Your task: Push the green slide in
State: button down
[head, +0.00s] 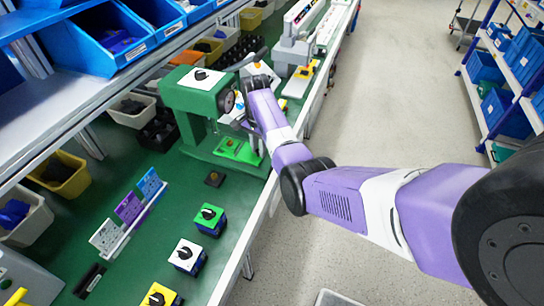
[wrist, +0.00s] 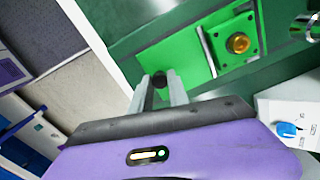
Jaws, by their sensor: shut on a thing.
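The green slide (wrist: 185,58) is a flat bright green plate at the base of a darker green machine. A small black knob (wrist: 159,79) stands on its near end. My gripper (wrist: 160,88) has its two fingers on either side of the knob and is shut on it. Beyond the slide is a bright green block with a round brass part (wrist: 238,43). In the head view the slide (head: 250,157) lies at the foot of the green machine (head: 190,92), and my arm partly covers that area. The fingertips are hard to see there.
A white box with a blue knob (wrist: 287,129) stands at the right in the wrist view. Green, white and yellow switch boxes (head: 187,256) stand along the green bench. A white machine (head: 293,50) stands further back. The aisle floor (head: 400,90) is clear.

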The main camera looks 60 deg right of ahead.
jog(key=shift+w, duration=0.55)
jog(key=c, duration=1.3)
grip_release()
jog(key=shift+o, duration=0.2)
jog(key=shift+r+b, duration=0.35)
jog(key=shift+r, duration=3.55)
